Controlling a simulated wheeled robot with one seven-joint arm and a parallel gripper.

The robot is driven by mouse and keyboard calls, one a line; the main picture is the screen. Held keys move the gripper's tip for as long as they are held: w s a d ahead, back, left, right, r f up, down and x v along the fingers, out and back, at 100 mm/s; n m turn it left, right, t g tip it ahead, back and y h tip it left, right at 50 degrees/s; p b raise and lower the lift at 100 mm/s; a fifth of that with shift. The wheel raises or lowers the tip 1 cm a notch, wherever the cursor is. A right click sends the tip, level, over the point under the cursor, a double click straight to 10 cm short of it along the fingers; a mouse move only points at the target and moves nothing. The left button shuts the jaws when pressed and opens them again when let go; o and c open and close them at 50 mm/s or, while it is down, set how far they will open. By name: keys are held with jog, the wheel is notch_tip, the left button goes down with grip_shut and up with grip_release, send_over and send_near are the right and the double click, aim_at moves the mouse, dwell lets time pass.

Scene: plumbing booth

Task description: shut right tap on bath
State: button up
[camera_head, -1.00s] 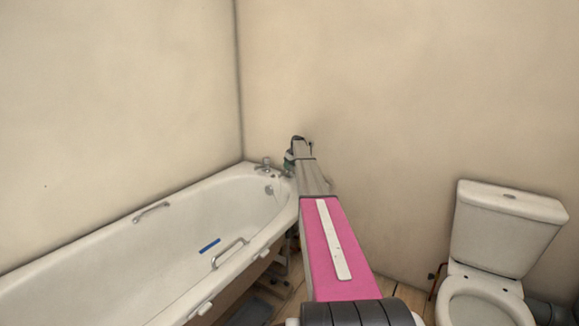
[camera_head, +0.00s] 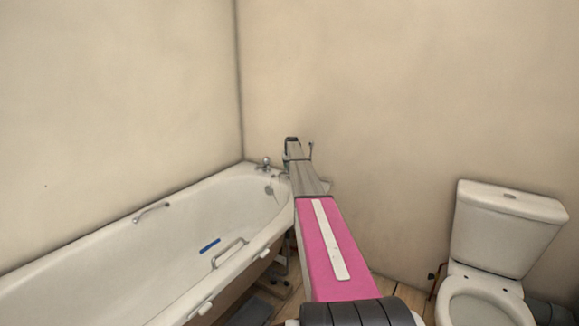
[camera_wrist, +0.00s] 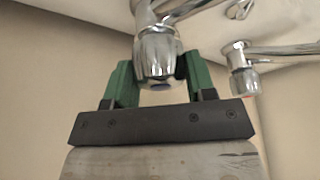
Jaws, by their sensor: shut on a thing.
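The bath (camera_head: 120,250) runs along the left wall, with its tap end in the corner. A chrome tap (camera_head: 265,163) shows there; the tap to its right is mostly hidden behind my arm in the head view. In the wrist view my gripper (camera_wrist: 157,72) has its green fingers on both sides of a chrome tap head (camera_wrist: 158,52), shut on it. This head has a bluish end cap. The other tap (camera_wrist: 242,75), with a red mark, stands apart to the right in that view.
A white toilet (camera_head: 505,235) stands at the right. Grab handles (camera_head: 229,252) are on the bath's near rim, and a blue strip (camera_head: 210,246) lies inside the bath. The back wall (camera_head: 400,110) is close behind the taps.

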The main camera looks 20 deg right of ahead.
jog(key=m+h, duration=0.1)
jog(key=m, duration=0.2)
jog(key=shift+m+h, duration=0.3)
jog(key=m+g+h, duration=0.1)
jog(key=m, duration=0.2)
jog(key=shift+m, duration=0.3)
jog(key=m+g, duration=0.1)
jog(key=m, duration=0.2)
jog(key=shift+m+h, duration=0.4)
jog(key=shift+m+g, duration=1)
jog(key=shift+m, duration=1)
jog(key=o, duration=0.9)
